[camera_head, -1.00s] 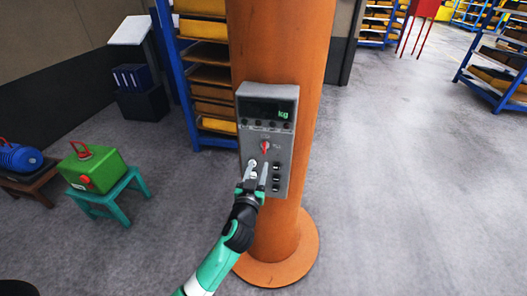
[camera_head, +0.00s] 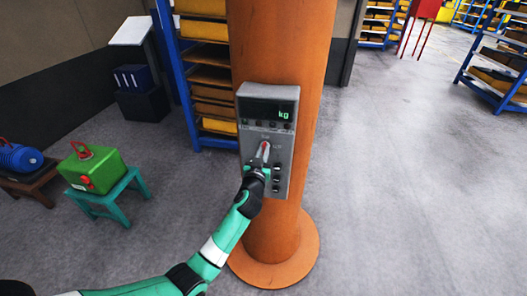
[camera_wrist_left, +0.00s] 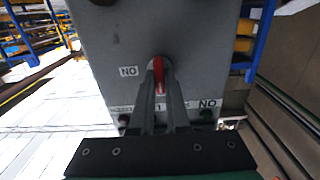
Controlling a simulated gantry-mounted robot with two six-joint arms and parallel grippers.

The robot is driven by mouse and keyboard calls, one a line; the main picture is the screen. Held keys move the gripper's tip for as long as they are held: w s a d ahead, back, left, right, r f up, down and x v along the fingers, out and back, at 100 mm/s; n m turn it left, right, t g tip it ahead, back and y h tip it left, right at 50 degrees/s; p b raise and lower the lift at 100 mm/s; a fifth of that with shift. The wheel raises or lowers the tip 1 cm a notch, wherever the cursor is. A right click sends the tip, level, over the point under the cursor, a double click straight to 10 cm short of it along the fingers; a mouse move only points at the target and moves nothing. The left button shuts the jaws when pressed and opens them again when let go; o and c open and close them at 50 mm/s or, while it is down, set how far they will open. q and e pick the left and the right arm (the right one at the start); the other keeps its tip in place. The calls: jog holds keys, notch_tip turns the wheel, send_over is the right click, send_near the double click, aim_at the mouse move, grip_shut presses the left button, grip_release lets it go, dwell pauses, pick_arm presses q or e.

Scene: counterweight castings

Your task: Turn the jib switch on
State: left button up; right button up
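The jib switch (camera_head: 265,147) is a small red lever on the grey control box (camera_head: 244,112), which is fixed to the orange column. My left gripper (camera_head: 263,160) reaches it from below. In the left wrist view, the red lever (camera_wrist_left: 158,72) lies between the two fingertips (camera_wrist_left: 160,82), which close in on both its sides with no clear gap. The fingers hide part of the lever and the labels below it. My right gripper is in neither view.
The orange column (camera_head: 275,215) stands on a round base. A shelf rack (camera_head: 207,75) stands behind.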

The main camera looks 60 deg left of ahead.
pick_arm(q)
jog(key=shift+m, duration=0.5)
grip_shut()
jog(key=m+p, duration=0.1)
jog(key=m, duration=1.6)
jog(key=shift+w+d+f+p, duration=0.15)
jog(key=shift+w+p, duration=0.05)
jog(key=shift+p, duration=0.15)
jog(key=o, duration=0.7)
grip_release()
